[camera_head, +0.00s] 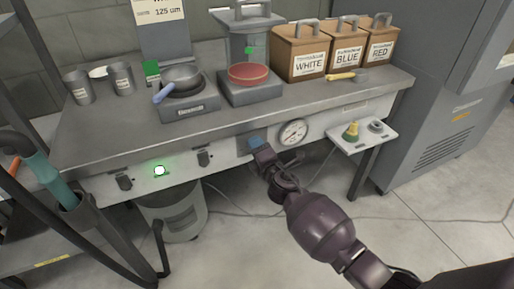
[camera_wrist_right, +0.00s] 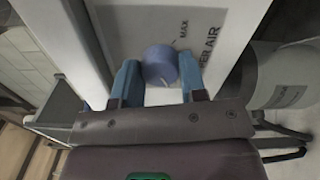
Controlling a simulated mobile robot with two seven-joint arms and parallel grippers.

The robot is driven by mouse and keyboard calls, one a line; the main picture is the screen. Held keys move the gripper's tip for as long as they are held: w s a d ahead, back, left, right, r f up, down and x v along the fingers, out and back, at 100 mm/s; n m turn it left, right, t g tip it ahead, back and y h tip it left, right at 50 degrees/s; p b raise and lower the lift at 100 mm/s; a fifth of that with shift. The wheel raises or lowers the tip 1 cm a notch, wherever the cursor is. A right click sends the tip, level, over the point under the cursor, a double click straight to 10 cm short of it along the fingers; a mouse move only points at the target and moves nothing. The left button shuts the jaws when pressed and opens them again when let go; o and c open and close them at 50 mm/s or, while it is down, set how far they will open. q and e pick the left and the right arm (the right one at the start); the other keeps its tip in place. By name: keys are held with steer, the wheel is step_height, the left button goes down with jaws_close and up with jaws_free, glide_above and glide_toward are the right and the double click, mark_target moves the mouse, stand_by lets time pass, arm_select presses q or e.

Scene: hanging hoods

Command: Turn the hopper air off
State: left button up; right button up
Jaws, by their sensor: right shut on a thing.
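The hopper air knob (camera_wrist_right: 159,62) is a round blue-grey knob on the pale front panel of the bench. In the right wrist view it sits between the two blue fingers of my right gripper (camera_wrist_right: 159,79), which is shut on it. "MAX" and part of a label ending in "ER AIR" are printed on the panel beside it. In the head view my right gripper (camera_head: 257,142) reaches the panel just left of the round gauge (camera_head: 293,132) and hides most of the knob. My left gripper is not in view.
The bench (camera_head: 115,137) carries a pan (camera_head: 182,77), a red round sieve (camera_head: 249,74) and boxes marked WHITE (camera_head: 300,66), BLUE (camera_head: 346,61) and RED (camera_head: 380,54). A green-lit button (camera_head: 159,170) and a small side shelf (camera_head: 361,139) are nearby. A bin (camera_head: 180,218) stands below.

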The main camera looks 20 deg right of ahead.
steer(key=shift+n, duration=0.4)
steer(key=o, duration=0.9)
arm_select(q)
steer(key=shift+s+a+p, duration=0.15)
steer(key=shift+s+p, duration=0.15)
steer(key=shift+p, duration=0.4)
arm_select(e)
steer(key=s, duration=1.1)
steer(key=shift+d, duration=0.2)
